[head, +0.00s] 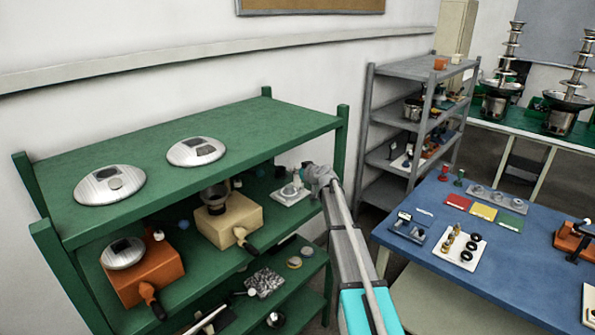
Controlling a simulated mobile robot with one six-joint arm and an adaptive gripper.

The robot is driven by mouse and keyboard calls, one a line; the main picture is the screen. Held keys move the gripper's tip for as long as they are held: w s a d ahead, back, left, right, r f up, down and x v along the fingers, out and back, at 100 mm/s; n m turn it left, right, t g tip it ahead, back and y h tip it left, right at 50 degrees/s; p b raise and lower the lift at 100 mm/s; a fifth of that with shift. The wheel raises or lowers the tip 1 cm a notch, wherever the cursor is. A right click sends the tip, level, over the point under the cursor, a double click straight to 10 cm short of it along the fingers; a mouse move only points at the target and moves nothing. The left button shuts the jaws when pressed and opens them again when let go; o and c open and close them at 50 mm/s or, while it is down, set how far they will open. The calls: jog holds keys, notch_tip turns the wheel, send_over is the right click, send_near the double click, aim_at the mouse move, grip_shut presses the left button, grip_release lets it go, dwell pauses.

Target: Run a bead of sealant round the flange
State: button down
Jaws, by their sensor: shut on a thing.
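Two round brushed-steel discs, a near one (109,185) and a farther one (196,152), lie on the top of the green shelf unit (245,128). A similar round steel part (122,253) sits on an orange box with a black-ended handle (145,270) on the shelf below. A dark-rimmed round part (215,197) stands on a tan box with a handle (229,220) beside it. I cannot tell which is the flange. No sealant tube is recognisable. My grey and teal arm reaches up from the bottom to the shelf's right end; no fingers show.
A blue table (460,262) at right carries small parts, coloured cards and a white tray (461,246). A grey rack (410,68) stands behind it. Tiered fountains (503,70) stand on a far green table. Shelf uprights and low shelf spacing bound the green unit.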

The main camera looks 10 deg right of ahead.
jog(key=shift+s+a, duration=0.1)
jog(key=shift+s, duration=0.05)
jog(key=shift+s+a+f, duration=0.1)
jog(key=shift+s+a, duration=0.05)
jog(key=shift+s, duration=0.15)
jog(key=shift+s, duration=0.1)
jog(key=shift+s+a, duration=0.4)
jog(key=shift+a, duration=0.15)
dwell(0.8)
jog(key=c, duration=1)
grip_release()
jog(key=shift+c, duration=0.2)
grip_shut()
jog(key=shift+s+a, duration=0.25)
jog(key=shift+a, duration=0.35)
